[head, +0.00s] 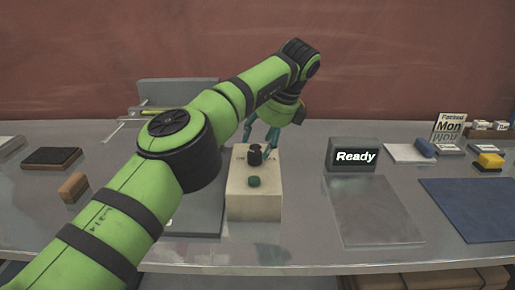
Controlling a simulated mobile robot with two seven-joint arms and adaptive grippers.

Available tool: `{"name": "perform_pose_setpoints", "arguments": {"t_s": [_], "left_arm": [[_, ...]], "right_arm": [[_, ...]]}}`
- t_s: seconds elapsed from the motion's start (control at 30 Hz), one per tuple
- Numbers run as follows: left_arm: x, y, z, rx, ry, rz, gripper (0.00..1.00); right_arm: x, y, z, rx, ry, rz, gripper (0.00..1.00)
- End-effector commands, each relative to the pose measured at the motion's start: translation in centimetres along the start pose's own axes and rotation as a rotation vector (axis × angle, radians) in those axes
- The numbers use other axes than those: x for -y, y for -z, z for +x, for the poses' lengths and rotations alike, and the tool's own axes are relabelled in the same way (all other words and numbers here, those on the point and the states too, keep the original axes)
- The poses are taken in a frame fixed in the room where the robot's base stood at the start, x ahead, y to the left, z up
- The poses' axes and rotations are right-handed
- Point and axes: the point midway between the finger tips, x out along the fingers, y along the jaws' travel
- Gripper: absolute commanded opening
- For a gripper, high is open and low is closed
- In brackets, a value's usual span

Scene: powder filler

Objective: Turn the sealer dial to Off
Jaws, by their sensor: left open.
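A cream box (254,204) stands near the middle of the metal table. A black dial (255,154) sits on its top, with a green button (254,181) in front of it. Small lettering beside the dial is too small to read, so its setting is unclear. My left arm reaches in from the left, and my left gripper (262,138) is open, just behind and above the dial. Its teal fingers point down, partly hidden by the arm. I cannot tell whether a finger touches the dial. My right gripper is not in view.
A grey machine (180,93) stands behind my arm. A display reading "Ready" (355,156) and a grey plate (376,211) are right of the box. A blue mat (475,205) and yellow block (490,161) lie farther right. A brown block (73,187) lies left.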

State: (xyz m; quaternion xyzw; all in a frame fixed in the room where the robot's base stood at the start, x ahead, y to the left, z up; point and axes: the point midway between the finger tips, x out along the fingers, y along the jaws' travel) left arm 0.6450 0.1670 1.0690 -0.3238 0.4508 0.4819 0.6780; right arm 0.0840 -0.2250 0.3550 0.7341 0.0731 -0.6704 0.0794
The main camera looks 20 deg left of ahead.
Motion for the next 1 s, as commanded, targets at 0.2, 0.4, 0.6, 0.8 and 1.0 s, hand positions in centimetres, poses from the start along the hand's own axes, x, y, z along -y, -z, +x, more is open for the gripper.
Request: {"name": "perform_pose_setpoints", "arguments": {"t_s": [0.2,0.4,0.6,0.8,1.0], "left_arm": [[0.1,0.0,-2.7,0.001,0.002,-0.001,0.59],[0.0,0.0,-3.5,0.001,0.001,0.000,0.59],[0.0,0.0,-3.6,0.001,0.001,0.000,0.59],[0.0,-0.2,-4.1,0.001,0.002,0.000,0.59],[0.0,-1.8,-7.9,0.001,0.002,0.000,0.59]], "right_arm": [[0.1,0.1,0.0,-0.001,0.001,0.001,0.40],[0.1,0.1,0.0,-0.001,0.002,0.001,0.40],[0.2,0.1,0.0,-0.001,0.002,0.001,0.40],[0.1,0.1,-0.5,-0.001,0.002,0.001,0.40],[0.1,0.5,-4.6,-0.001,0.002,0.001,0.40]]}}
